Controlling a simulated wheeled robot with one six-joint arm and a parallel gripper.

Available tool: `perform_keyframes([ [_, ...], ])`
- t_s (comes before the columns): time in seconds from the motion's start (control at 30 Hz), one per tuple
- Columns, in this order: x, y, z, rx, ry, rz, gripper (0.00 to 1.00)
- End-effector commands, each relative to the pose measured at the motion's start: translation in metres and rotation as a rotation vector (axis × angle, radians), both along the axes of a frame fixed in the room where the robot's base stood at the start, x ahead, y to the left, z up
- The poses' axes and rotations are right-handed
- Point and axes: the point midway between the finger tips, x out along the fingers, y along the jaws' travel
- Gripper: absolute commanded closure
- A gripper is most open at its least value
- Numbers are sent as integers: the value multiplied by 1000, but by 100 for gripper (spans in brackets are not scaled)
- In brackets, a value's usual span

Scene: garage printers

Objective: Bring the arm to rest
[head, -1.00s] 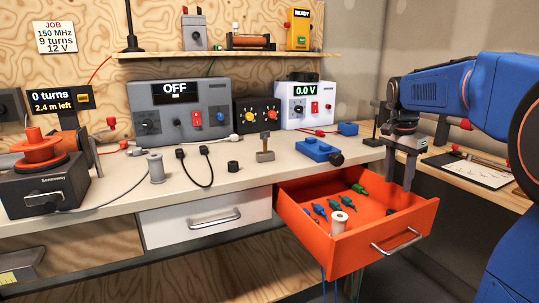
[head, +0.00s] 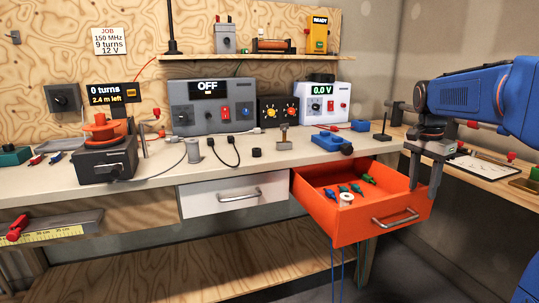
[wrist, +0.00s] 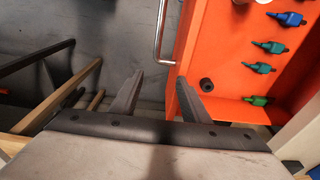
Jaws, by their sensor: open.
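My blue arm reaches in from the right in the head view. My gripper (head: 423,190) points down, open and empty, at the right side of the pulled-out orange drawer (head: 350,228). In the wrist view, my gripper (wrist: 160,80) has its right finger over the edge of the drawer (wrist: 186,50) and its left finger over the grey floor. I cannot tell how high the fingertips are above the drawer wall. The drawer's metal handle (wrist: 160,32) lies just beyond the fingertips.
The drawer holds a white spool (head: 346,198) and several blue and green plugs (wrist: 290,18). The workbench (head: 235,170) carries a coil winder (head: 108,160), power supplies (head: 212,105) and a blue box (head: 331,141). A side bench (head: 475,172) stands behind my gripper. Floor in front is clear.

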Motion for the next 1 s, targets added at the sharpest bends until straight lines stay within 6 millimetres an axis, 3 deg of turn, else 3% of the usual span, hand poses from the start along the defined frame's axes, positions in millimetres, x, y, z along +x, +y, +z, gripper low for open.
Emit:
perform_keyframes([
  [0.37,-16,12,0,-1,-14,65,58],
  [0.67,-44,33,-3,-6,-38,181,58],
  [0.87,-82,58,-10,-16,-68,331,58],
  [1.0,-118,80,-21,-32,-100,479,58],
])
